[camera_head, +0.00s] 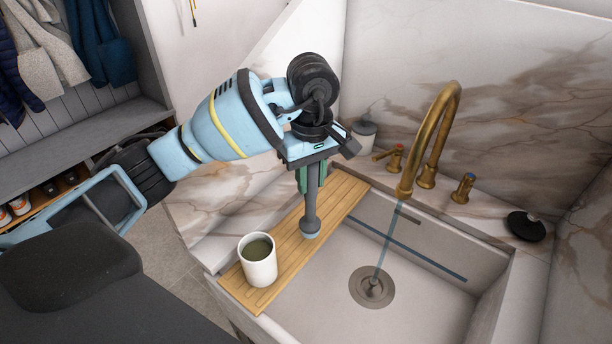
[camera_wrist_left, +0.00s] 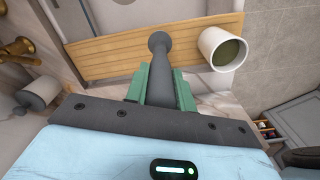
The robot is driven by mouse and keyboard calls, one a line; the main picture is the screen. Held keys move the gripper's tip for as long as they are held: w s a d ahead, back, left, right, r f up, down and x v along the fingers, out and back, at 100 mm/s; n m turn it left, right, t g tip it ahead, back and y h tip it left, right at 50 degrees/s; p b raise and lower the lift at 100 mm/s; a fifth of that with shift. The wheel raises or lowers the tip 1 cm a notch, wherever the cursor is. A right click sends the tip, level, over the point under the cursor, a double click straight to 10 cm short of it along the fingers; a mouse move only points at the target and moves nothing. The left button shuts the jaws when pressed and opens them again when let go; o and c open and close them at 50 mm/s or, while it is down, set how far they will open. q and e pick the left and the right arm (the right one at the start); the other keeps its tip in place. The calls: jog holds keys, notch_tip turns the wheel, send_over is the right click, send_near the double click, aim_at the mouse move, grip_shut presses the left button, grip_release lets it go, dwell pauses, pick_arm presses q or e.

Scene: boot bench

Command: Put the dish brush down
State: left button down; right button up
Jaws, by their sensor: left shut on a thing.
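My left gripper (camera_head: 312,178) is shut on the dish brush (camera_head: 311,212), a grey-handled thing with a rounded blue-grey lower end. The brush hangs upright over the wooden board (camera_head: 346,194) that lies across the sink's left side. Whether its lower end touches the board, I cannot tell. In the left wrist view, the green fingers (camera_wrist_left: 158,88) close on the handle of the brush (camera_wrist_left: 158,46), and its round end shows over the board (camera_wrist_left: 110,52). My right gripper is not in view.
A white cup (camera_head: 258,264) with dark green liquid stands on the board's near end. Water runs from the brass tap (camera_head: 432,130) into the sink (camera_head: 425,312). A lidded jar (camera_head: 364,134) stands behind the board. A black round thing (camera_head: 526,226) lies on the right counter.

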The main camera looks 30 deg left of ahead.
pick_arm(q)
jog(key=w+a+f, duration=0.3)
jog(key=shift+w+f+p, duration=0.3)
jog(key=shift+w+f, duration=0.1)
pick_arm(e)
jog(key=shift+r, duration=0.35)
pick_arm(q)
jog(key=shift+a+f, duration=0.1)
jog(key=shift+f, duration=0.1)
jog(key=c, duration=1.5)
grip_release()
jog(key=shift+o, duration=1.6)
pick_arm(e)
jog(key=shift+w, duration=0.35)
